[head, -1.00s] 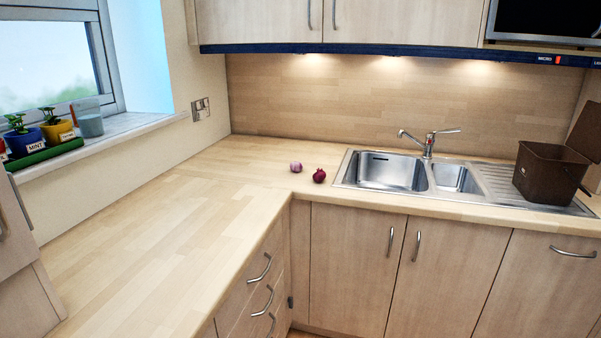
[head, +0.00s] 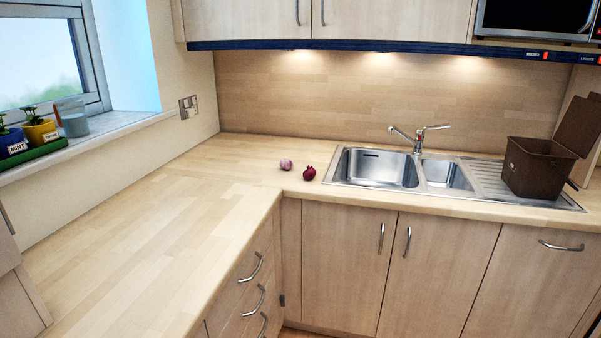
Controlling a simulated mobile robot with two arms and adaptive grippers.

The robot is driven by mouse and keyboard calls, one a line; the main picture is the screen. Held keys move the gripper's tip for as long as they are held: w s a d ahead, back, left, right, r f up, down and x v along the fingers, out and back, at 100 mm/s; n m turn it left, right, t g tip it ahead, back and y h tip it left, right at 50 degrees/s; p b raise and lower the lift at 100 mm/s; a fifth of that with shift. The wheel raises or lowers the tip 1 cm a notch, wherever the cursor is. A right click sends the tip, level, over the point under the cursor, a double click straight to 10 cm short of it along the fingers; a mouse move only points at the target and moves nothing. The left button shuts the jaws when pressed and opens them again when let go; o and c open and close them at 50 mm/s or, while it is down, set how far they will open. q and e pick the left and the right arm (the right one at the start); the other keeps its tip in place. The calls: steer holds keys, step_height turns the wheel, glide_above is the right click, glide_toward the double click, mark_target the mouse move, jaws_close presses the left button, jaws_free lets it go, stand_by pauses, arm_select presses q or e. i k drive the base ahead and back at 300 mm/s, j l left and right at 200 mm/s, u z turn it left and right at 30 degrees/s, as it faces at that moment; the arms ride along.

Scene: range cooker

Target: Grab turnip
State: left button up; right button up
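Two small round vegetables lie on the wooden counter in the corner, left of the sink. The turnip (head: 286,164) looks like the pale pink and white one. A dark red-purple one, like an onion (head: 309,173), lies just right of it and a little nearer; a small gap separates them. Neither of my grippers shows in the head view.
A steel sink (head: 375,168) with a tap (head: 418,139) is set in the counter to the right. A brown bin (head: 538,168) with its lid raised stands on the drainer. Potted herbs (head: 40,131) and a cup (head: 73,117) stand on the windowsill. The left counter (head: 140,235) is clear.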

mark_target(287, 164)
steer(key=i+l, duration=0.2)
steer(key=i, duration=0.25)
steer(key=i+l+z, duration=0.1)
steer(key=i, duration=0.35)
steer(key=i+l, duration=0.25)
steer(key=i, duration=0.15)
